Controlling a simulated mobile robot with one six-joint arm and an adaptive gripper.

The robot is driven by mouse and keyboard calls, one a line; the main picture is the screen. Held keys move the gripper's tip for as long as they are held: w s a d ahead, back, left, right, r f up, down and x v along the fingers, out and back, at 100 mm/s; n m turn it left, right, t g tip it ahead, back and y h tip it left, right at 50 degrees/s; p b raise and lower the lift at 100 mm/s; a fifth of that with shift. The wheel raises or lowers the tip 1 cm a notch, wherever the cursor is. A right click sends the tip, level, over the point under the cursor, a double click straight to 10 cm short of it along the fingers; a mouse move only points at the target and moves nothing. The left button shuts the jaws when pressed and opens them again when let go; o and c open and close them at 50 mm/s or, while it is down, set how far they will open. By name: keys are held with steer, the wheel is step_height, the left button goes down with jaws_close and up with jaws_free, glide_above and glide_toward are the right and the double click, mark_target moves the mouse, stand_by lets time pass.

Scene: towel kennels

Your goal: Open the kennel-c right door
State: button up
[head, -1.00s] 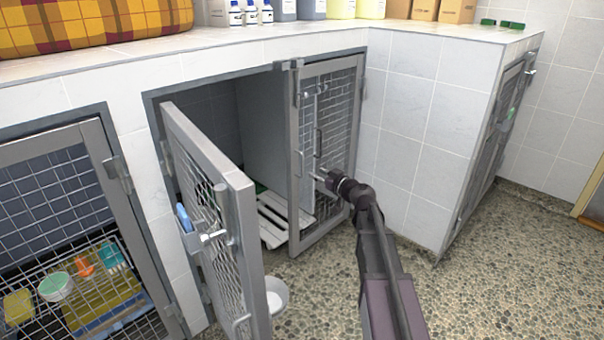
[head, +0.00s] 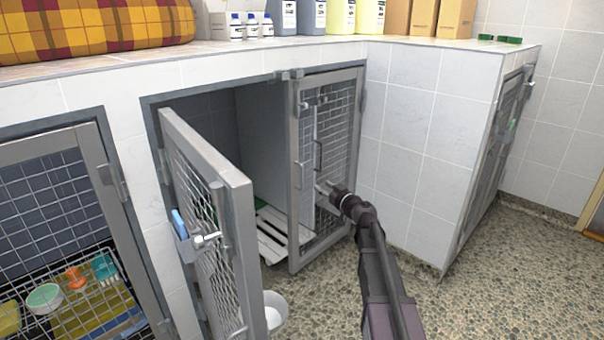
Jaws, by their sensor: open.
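A kennel in the middle has two mesh doors in grey frames. I cannot read a label that names the kennel. My gripper (head: 322,190) is open at the lower left part of the right door, just below the handle. Its fingers are small, and I cannot tell whether they touch the door.
A white bowl (head: 275,310) stands on the speckled floor behind the open left door. A slatted white board (head: 272,235) lies inside the kennel. Another mesh door (head: 60,220) is at the left. Bottles (head: 312,14) stand on the counter. The floor at the right is clear.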

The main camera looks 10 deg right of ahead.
glide_above(302, 187)
steer(key=shift+w, duration=0.3)
stand_by(0.4)
jaws_close()
